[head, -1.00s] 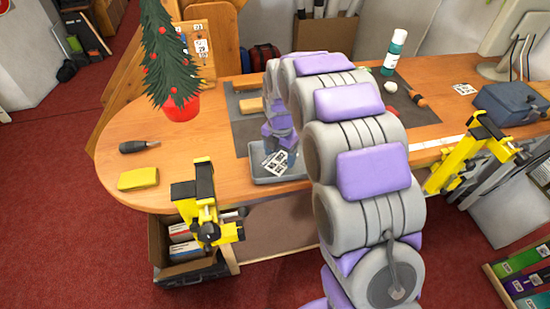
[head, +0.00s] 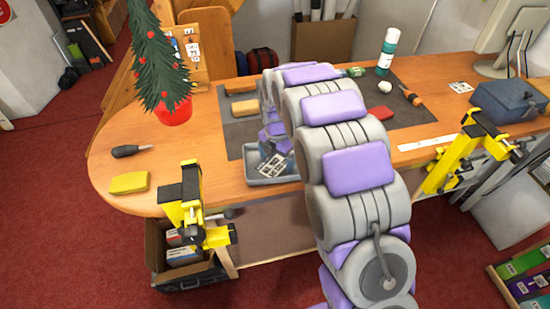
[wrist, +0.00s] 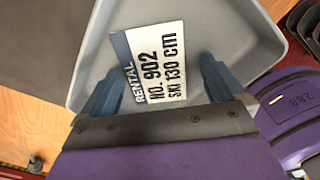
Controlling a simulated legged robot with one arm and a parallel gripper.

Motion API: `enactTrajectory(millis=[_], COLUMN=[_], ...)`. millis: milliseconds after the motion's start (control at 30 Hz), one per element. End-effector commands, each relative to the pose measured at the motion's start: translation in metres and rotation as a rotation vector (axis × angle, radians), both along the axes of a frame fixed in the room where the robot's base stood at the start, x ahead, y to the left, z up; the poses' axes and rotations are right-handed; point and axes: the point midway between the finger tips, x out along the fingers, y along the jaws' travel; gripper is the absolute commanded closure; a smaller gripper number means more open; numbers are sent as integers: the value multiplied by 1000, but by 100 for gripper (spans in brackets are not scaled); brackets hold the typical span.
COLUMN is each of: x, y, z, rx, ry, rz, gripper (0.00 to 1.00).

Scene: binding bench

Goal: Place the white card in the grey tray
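The white card (wrist: 155,62), printed with black text and a dark blue band, lies in the grey tray (wrist: 250,35) in the wrist view. In the head view the card (head: 272,166) shows inside the tray (head: 258,181), at the bench's front edge. My gripper (wrist: 160,78) is low over the tray, with its two blue-grey fingers apart on either side of the card. A gap shows between the card and the right finger. In the head view my gripper (head: 272,145) is partly hidden by my arm.
A yellow block (head: 129,182) and a dark-handled tool (head: 131,151) lie left of the tray. Yellow clamps (head: 190,210) stand at the front edge. A red-potted tree (head: 172,110) stands behind. Another small printed card (head: 461,87) lies at the right. The left bench top has free room.

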Motion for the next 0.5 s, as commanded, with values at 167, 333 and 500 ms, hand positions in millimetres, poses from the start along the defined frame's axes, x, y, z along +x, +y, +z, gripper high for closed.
enactTrajectory(millis=[167, 333, 500], x=[-1, 0, 0], y=[8, 8, 3], z=[-1, 1, 16], rx=[-7, -7, -2], ry=[1, 0, -3], rz=[3, 3, 3], gripper=[0, 0, 0])
